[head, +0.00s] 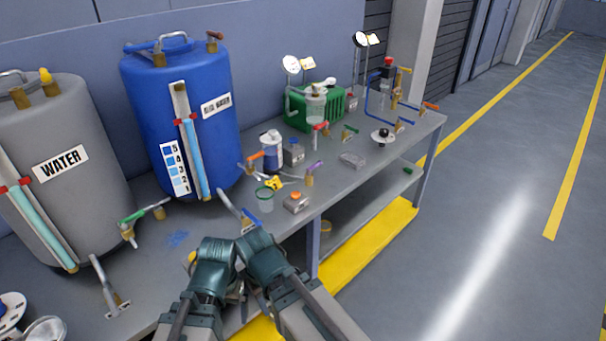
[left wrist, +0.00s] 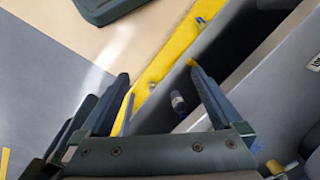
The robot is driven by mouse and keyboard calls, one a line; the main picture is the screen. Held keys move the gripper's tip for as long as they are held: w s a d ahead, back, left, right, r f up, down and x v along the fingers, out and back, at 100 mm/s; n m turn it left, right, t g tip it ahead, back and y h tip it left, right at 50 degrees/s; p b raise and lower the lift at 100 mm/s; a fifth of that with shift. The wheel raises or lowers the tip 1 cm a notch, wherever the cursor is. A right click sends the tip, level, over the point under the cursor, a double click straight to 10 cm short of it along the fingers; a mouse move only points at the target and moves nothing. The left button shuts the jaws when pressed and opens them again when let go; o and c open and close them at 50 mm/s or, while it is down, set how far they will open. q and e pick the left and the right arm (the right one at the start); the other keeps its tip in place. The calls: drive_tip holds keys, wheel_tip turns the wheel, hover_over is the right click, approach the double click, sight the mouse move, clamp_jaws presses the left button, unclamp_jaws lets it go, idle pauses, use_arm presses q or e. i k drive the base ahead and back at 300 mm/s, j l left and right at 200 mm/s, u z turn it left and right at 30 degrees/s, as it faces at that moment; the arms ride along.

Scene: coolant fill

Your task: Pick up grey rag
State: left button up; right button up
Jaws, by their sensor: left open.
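I cannot make out a grey rag for certain. A small flat grey thing (head: 354,159) lies on the right half of the bench (head: 335,182), and I cannot tell if it is cloth. My left gripper (head: 214,252) is at the bench's front edge, well to the left of that thing. In the left wrist view my left gripper (left wrist: 159,74) is open, with nothing between its fingers. My right gripper (head: 262,258) is close beside it on the right; its fingers are hidden.
A grey WATER drum (head: 88,185) and a blue drum (head: 200,130) stand on the left. A yellow strip (head: 370,240) runs below; the right floor is clear.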

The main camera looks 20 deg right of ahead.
sight(354, 160)
drive_tip(key=i+l, duration=0.2)
drive_tip(key=l, duration=0.3)
drive_tip(key=i+l+u, duration=0.1)
drive_tip(key=l, duration=0.4)
drive_tip(key=i+l, duration=0.25)
drive_tip(key=l, duration=0.3)
drive_tip(key=i+l+u, duration=0.1)
drive_tip(key=l, duration=0.4)
drive_tip(key=i+l, duration=0.25)
drive_tip(key=l, duration=0.3)
drive_tip(key=i+l+u, duration=0.1)
drive_tip(key=l, duration=0.4)
drive_tip(key=i+l, duration=0.2)
drive_tip(key=l, duration=0.35)
drive_tip(key=i+l+u, duration=0.1)
drive_tip(key=l, duration=0.45)
